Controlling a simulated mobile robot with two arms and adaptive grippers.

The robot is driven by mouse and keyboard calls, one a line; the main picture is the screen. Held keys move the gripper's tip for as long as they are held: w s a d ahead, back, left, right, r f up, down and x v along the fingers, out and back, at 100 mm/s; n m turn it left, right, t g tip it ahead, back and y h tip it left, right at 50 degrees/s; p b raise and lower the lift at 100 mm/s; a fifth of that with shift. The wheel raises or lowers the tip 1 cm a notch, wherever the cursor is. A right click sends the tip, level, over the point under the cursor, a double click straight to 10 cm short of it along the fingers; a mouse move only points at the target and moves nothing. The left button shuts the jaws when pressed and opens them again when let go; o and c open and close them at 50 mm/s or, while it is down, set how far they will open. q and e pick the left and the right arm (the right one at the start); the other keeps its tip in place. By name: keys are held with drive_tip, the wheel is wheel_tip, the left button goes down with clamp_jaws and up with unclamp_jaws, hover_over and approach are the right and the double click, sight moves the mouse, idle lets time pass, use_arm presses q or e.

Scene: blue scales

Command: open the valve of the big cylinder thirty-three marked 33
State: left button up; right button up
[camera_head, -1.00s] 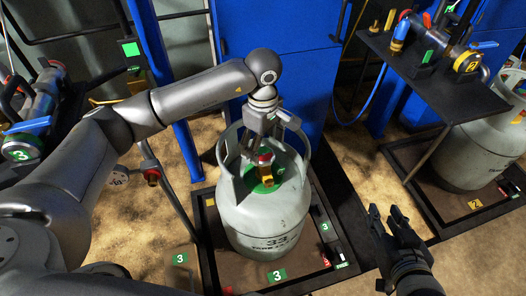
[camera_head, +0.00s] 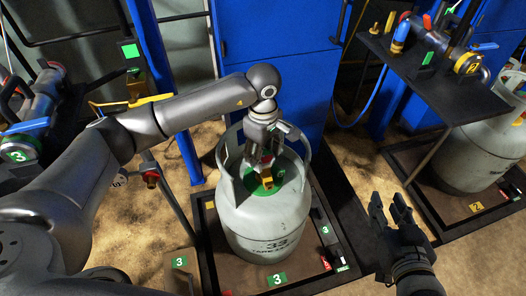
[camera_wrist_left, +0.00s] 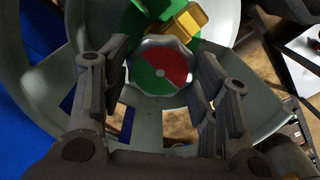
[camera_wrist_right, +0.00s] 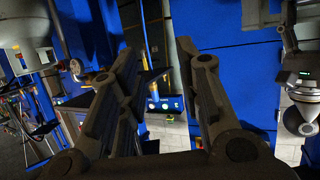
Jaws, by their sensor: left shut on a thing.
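The big grey cylinder marked 33 (camera_head: 262,228) stands upright on a scale with a green 3 tag. Its valve has a brass body (camera_head: 267,181) and, in the left wrist view, a round handwheel (camera_wrist_left: 160,67) with a red and green face. My left gripper (camera_head: 262,158) reaches down inside the cylinder's collar. Its fingers (camera_wrist_left: 155,85) stand on both sides of the handwheel and are shut on it. The contact itself is partly hidden. My right gripper (camera_head: 392,212) is held empty to the right of the cylinder, with its fingers apart in the right wrist view (camera_wrist_right: 158,50).
The collar (camera_head: 230,165) closely surrounds the valve. A dark shelf with fittings (camera_head: 440,80) stands at the upper right, above another grey cylinder (camera_head: 478,155). Blue cabinets (camera_head: 280,60) stand behind. A hose assembly with a green 3 disc (camera_head: 20,150) is at the left.

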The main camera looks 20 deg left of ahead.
use_arm(q)
drive_tip(key=shift+n, duration=0.3)
use_arm(e)
drive_tip(key=shift+f, duration=0.1)
use_arm(q)
drive_tip(key=shift+n, duration=0.9)
drive_tip(key=n+p, duration=0.1)
drive_tip(key=n, duration=0.1)
drive_tip(key=shift+r+n, duration=0.1)
drive_tip(key=shift+n, duration=0.3)
drive_tip(key=n+p, duration=0.1)
drive_tip(key=n, duration=0.2)
drive_tip(key=shift+n, duration=1.4)
use_arm(e)
drive_tip(key=s+d+f+g+h, duration=0.1)
drive_tip(key=s+d+f+g, duration=0.2)
drive_tip(key=s+f+g, duration=0.2)
drive_tip(key=shift+s+f+g+h, duration=0.4)
drive_tip(key=shift+s+f, duration=0.75)
drive_tip(key=shift+f, duration=0.1)
use_arm(q)
drive_tip(key=o, duration=1)
